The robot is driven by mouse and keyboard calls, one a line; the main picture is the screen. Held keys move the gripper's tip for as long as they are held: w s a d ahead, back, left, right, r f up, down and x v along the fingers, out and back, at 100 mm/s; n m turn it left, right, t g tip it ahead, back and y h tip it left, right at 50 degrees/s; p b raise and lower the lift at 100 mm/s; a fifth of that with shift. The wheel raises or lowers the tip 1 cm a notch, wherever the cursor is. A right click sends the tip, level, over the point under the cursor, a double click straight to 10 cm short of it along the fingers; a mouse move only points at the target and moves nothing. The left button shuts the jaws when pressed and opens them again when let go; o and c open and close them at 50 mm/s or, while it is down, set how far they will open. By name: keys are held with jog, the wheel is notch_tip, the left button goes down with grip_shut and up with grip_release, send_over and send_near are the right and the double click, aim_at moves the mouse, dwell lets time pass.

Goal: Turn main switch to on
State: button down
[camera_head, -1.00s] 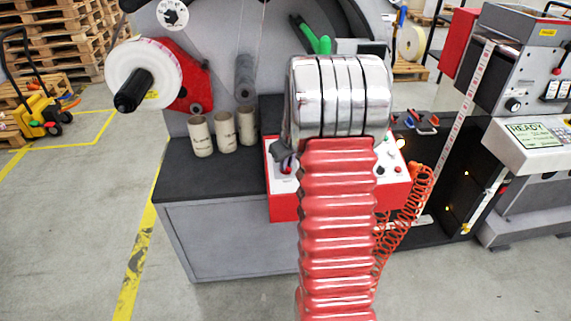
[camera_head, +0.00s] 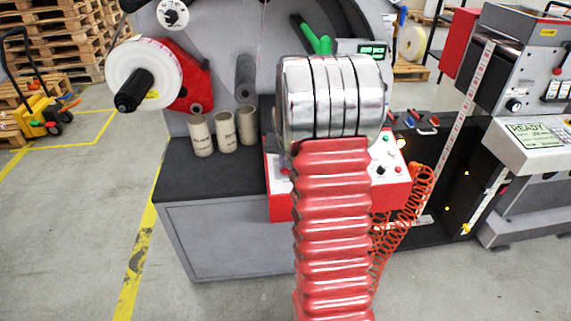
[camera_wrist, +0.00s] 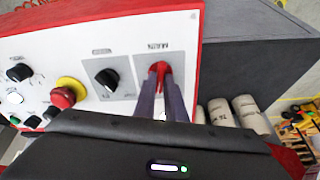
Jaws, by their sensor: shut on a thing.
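The main switch is a red knob (camera_wrist: 160,68) on a grey plate marked MAIN, seen upside down in the wrist view. My gripper (camera_wrist: 162,84) has its two dark fingers on either side of this knob and is shut on it. The fingers hide part of the knob and its lower marking, so its exact pointing is hard to read. In the head view my arm hides the gripper and the switch. The red control box (camera_head: 283,207) shows on both sides of my arm. A small display (camera_head: 371,50) above shows lit green characters.
Beside the main switch are a black rotary knob (camera_wrist: 108,78) and a red emergency button on yellow (camera_wrist: 64,95). Cardboard cores (camera_head: 225,132) stand on the dark bench left of the box. A coiled orange hose (camera_head: 408,215) hangs at the right.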

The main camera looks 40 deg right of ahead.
jog(key=shift+w+a+m, duration=0.1)
jog(key=shift+a+m, duration=0.05)
jog(key=shift+m, duration=0.65)
jog(key=shift+w+a+m, duration=0.1)
jog(key=shift+m, duration=0.7)
jog(key=c, duration=2.1)
grip_release()
jog(key=shift+o, duration=1.4)
jog(key=shift+s+d, duration=0.1)
jog(key=shift+r, duration=0.1)
jog(key=v, duration=1.3)
jog(key=shift+a+r, duration=0.2)
jog(key=shift+a, duration=0.15)
